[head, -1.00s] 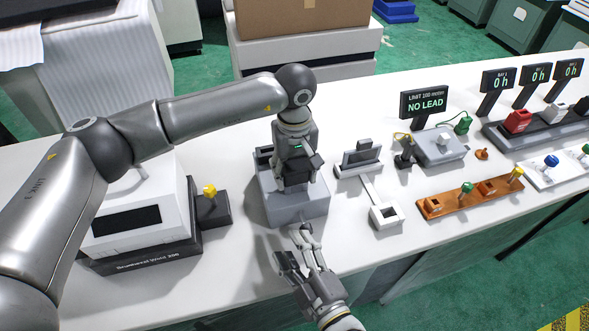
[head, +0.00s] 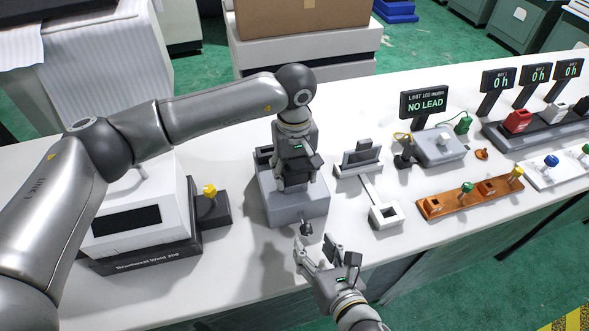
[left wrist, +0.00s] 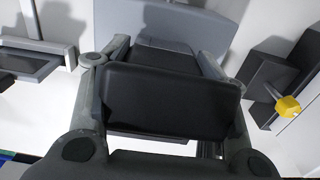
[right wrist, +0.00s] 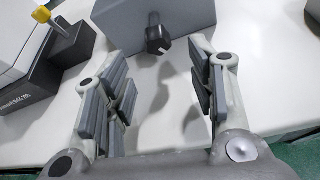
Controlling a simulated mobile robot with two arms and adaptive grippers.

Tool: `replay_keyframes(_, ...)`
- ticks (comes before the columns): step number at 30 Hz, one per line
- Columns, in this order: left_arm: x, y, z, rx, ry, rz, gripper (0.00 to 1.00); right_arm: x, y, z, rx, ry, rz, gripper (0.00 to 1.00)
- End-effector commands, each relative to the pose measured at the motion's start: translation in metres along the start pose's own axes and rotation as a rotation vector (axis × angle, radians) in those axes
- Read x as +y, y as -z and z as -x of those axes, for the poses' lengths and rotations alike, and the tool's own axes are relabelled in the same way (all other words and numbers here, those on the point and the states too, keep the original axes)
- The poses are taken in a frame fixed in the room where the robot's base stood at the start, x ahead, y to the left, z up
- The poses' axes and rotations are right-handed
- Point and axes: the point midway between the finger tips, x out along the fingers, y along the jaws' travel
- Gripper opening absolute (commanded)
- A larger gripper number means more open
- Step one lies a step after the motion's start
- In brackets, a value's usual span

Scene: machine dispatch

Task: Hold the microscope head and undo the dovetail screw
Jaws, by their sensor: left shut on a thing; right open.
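A grey block-shaped base (head: 285,207) stands on the white table. My left gripper (head: 297,184) points down over it and is shut on a dark block, the microscope head (left wrist: 170,98), seen between its fingers in the left wrist view. The dovetail screw, a dark knob (right wrist: 158,40), sticks out of the base's near face; it also shows in the head view (head: 306,229). My right gripper (head: 318,250) is open and empty, just in front of the screw. In the right wrist view its fingers (right wrist: 160,72) stand either side, apart from the knob.
A white instrument with a yellow knob (head: 209,190) stands left of the base. A grey stand (head: 361,157) with a white square frame (head: 385,215) is on the right. Farther right are a "NO LEAD" display (head: 426,102) and an orange rack (head: 470,193). The table's front edge is close.

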Motion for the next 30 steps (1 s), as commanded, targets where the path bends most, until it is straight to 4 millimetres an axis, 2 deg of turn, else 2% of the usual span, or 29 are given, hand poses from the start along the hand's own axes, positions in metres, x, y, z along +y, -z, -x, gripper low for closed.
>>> replay_keyframes(15, 0.0, 0.0, 0.001, 0.001, -0.001, 0.0, 0.2, -0.001, -0.018, -0.042, 0.0, 0.003, 0.018, 0.51)
replay_keyframes(26, 0.0, 0.0, 0.001, 0.001, -0.001, 0.0, 0.2, 0.0, -0.019, -0.045, 0.001, 0.003, 0.015, 0.51)
replay_keyframes(30, 0.0, 0.0, 0.001, 0.001, -0.001, 0.0, 0.2, 0.0, -0.019, -0.045, 0.001, 0.003, 0.015, 0.33)
